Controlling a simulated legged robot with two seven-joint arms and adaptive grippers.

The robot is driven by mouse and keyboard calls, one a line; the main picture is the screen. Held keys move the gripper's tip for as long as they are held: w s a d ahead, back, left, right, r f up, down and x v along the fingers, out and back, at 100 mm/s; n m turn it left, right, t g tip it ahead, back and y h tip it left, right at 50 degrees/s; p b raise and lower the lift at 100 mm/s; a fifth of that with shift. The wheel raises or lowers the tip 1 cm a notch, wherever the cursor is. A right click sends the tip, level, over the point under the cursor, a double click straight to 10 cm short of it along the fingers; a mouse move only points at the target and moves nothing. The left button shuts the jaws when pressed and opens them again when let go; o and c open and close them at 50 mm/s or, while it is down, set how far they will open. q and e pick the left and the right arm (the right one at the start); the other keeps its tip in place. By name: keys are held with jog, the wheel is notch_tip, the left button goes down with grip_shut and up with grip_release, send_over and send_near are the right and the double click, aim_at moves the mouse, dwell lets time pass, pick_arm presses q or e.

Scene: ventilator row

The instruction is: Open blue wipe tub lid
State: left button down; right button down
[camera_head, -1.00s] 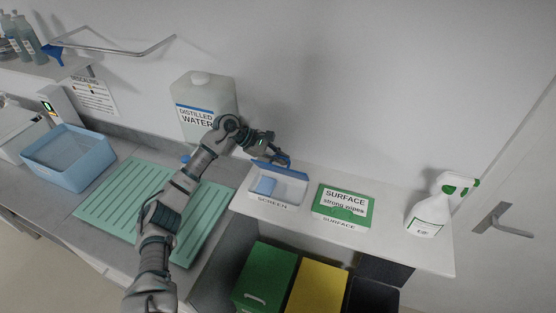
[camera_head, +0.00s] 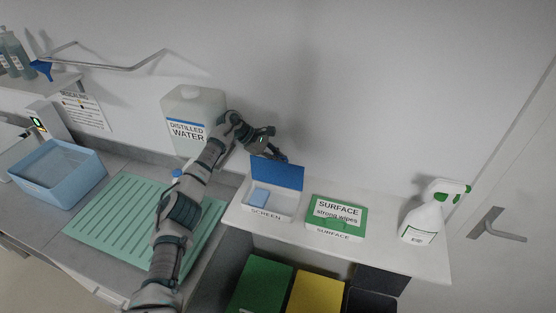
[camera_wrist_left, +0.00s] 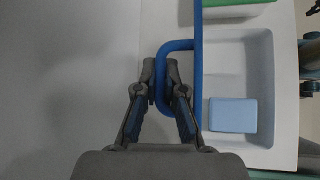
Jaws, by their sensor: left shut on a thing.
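The wipe tub (camera_head: 267,209) is a white box labelled SCREEN on the white shelf. Its blue lid (camera_head: 278,175) stands up at the back edge, inner face toward me, so the tub is open. A light blue block of wipes (camera_head: 260,197) lies inside, also visible in the left wrist view (camera_wrist_left: 232,115). My left gripper (camera_head: 281,157) is at the lid's top edge, behind it. In the left wrist view the gripper (camera_wrist_left: 167,92) is shut on the lid's blue loop handle (camera_wrist_left: 163,62), and the lid (camera_wrist_left: 197,70) shows edge-on. My right gripper is not visible.
A green SURFACE wipes box (camera_head: 337,213) stands right of the tub, with a spray bottle (camera_head: 430,213) farther right. A distilled water jug (camera_head: 190,112) stands left, behind my arm. The wall is close behind the shelf. Green and yellow bins (camera_head: 313,292) sit below.

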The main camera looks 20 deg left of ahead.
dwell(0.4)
pick_arm(q)
jog(key=c, duration=1.5)
grip_release()
jog(key=shift+f, duration=0.1)
jog(key=shift+w, duration=0.1)
notch_tip(320, 180, up, 10)
jog(key=shift+a+f, duration=0.1)
jog(key=shift+w, duration=0.1)
